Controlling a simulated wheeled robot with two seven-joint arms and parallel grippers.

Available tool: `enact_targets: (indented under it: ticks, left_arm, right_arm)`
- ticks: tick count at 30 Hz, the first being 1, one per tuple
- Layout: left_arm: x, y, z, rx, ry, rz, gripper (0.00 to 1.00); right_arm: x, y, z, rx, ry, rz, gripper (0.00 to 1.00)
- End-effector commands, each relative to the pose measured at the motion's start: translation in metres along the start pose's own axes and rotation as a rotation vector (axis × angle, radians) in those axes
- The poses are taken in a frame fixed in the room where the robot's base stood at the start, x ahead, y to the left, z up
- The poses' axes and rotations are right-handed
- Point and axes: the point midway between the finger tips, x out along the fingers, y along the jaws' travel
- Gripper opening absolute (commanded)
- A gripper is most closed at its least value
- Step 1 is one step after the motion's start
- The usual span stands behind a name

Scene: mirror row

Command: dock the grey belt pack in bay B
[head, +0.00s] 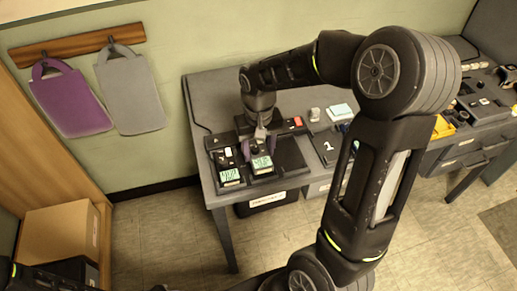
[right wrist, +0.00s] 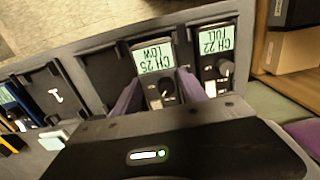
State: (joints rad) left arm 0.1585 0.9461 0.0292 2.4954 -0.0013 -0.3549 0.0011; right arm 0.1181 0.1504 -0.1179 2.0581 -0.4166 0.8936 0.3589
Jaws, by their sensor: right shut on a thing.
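My right gripper (head: 262,146) reaches down over the table and is shut on a dark belt pack (head: 262,163). In the right wrist view its purple fingers (right wrist: 162,95) flank this pack (right wrist: 155,62), whose screen reads CH 25 LOW. I cannot tell whether it is seated or just lifted. A second pack (head: 229,176) stands beside it at the left; the right wrist view shows its screen (right wrist: 216,40) reading CH 22 FULL. An empty dark bay (head: 290,155) lies right of the held pack. No bay letter is readable. My left gripper is not in view.
Small items, including a pale blue pad (head: 340,110), lie behind. A purple bag (head: 70,102) and a grey bag (head: 131,90) hang on the wall. A cardboard box (head: 60,235) stands lower left.

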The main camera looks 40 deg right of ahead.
Motion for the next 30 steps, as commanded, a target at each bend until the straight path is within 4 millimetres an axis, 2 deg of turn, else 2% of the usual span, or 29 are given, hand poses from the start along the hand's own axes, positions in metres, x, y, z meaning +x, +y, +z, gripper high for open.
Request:
enact_targets:
  ticks: [30]
  left_arm:
    - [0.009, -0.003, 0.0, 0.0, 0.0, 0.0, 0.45]
  right_arm:
    - [0.012, 0.0, 0.0, 0.0, 0.0, 0.0, 0.03]
